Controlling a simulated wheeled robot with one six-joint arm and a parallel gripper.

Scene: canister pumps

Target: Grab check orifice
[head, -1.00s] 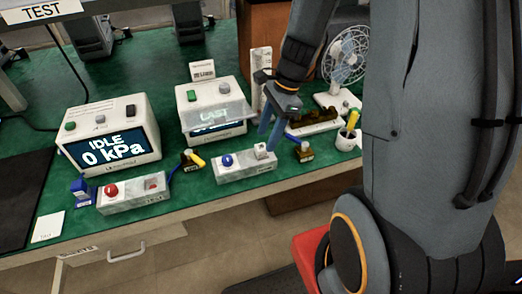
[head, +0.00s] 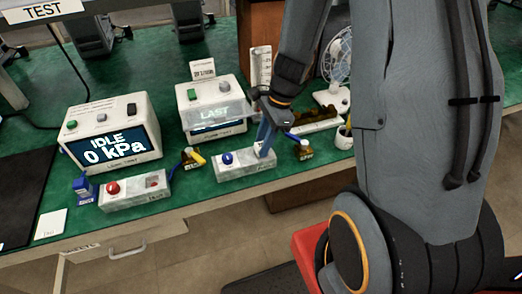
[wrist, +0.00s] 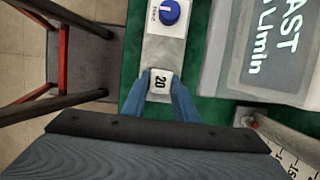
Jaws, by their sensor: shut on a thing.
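The check orifice looks to be a small white block marked "20" (wrist: 160,83), at one end of a grey metal block with a blue knob (wrist: 165,30). In the head view, this grey block (head: 233,171) stands near the front edge of the green table. My gripper (wrist: 160,98) has its blue fingers on both sides of the white block and is shut on it. The white block still appears to sit at the grey block's end. In the head view my gripper (head: 265,145) comes down from above and its fingers partly hide the white block.
The "LAST" display box (head: 212,108) stands behind the grey block. A similar block with a red knob (head: 135,190) and the "IDLE 0 kPa" box (head: 110,138) are to the left. A fan (head: 337,60) is behind.

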